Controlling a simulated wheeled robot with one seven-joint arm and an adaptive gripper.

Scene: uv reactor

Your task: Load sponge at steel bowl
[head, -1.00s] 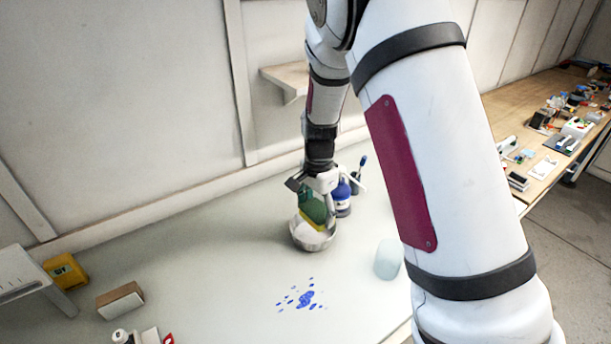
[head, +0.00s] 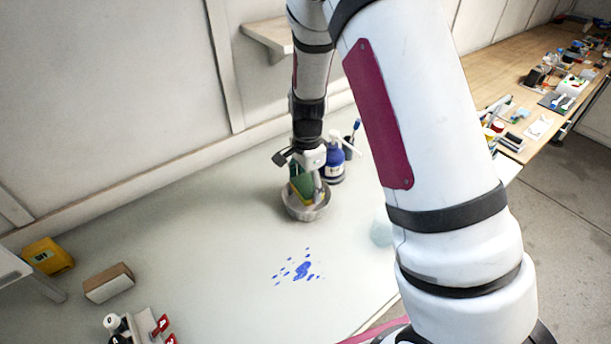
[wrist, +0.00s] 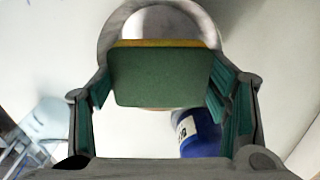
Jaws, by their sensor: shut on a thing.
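My gripper (head: 308,180) is shut on a green and yellow sponge (head: 300,185), with its fingers at the sponge's two sides. The sponge also shows between the fingers in the wrist view (wrist: 160,75). The steel bowl (head: 306,212) stands on the table right under the sponge, and its rim shows behind the sponge in the wrist view (wrist: 112,35). The sponge's lower edge is at or inside the bowl's opening; I cannot tell if it touches the bottom. The sponge hides part of the bowl's inside.
A blue spray bottle (head: 333,165) stands close behind the bowl. Blue spots (head: 302,270) lie on the table in front. A yellow box (head: 48,256) and a brown block (head: 108,283) are at left. A pale cup (head: 381,230) is partly hidden by my arm. The table's middle left is clear.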

